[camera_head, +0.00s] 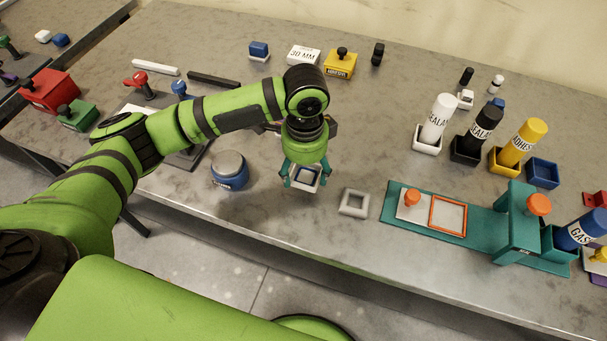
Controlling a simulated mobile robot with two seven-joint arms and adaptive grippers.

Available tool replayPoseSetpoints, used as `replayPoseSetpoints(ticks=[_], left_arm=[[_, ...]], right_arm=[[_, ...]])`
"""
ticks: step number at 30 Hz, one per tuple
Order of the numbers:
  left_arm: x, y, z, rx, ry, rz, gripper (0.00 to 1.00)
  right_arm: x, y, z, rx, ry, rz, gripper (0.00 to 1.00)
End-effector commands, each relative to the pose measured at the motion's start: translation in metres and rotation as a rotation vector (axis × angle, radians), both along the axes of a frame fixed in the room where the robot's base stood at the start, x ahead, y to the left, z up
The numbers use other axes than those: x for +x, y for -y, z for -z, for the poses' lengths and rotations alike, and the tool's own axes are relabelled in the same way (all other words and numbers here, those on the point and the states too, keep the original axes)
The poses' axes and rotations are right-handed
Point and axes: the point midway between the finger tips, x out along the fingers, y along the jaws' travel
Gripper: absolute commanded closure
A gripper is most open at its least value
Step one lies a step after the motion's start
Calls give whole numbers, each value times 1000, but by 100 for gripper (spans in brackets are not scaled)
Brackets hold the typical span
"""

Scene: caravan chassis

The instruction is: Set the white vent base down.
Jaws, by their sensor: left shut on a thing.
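My left gripper (303,179) points down over the front middle of the grey worktop. Its teal fingers are shut on the white vent base (304,187), a small square white piece with a dark blue middle. The fingers and wrist hide part of it. I cannot tell whether its underside touches the worktop. A pale grey square frame (344,207) lies on the worktop just to the right of the gripper, apart from the held piece. My right gripper is not in view.
A round blue tin with a grey lid (229,168) stands left of the gripper. A teal fixture (454,232) with orange knobs lies to the right. Tubes in holders, including a white one (438,118), stand at the back right. The worktop's front edge (300,235) is close.

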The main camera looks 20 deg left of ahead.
Motion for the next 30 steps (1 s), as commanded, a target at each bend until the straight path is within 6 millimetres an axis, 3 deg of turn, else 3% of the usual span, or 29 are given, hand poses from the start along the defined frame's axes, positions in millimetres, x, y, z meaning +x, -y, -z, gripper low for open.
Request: replayPoseSetpoints(ticks=[11,23,24,25,30], left_arm=[[0,-3,40,1,0,0,72],[0,-3,46,0,0,0,72],[0,-3,45,-1,1,0,13],[0,-3,45,0,1,0,5],[0,-3,45,0,1,0,5]], right_arm=[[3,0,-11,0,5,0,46],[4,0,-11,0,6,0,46],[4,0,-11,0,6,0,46],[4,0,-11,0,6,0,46],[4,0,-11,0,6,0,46]])
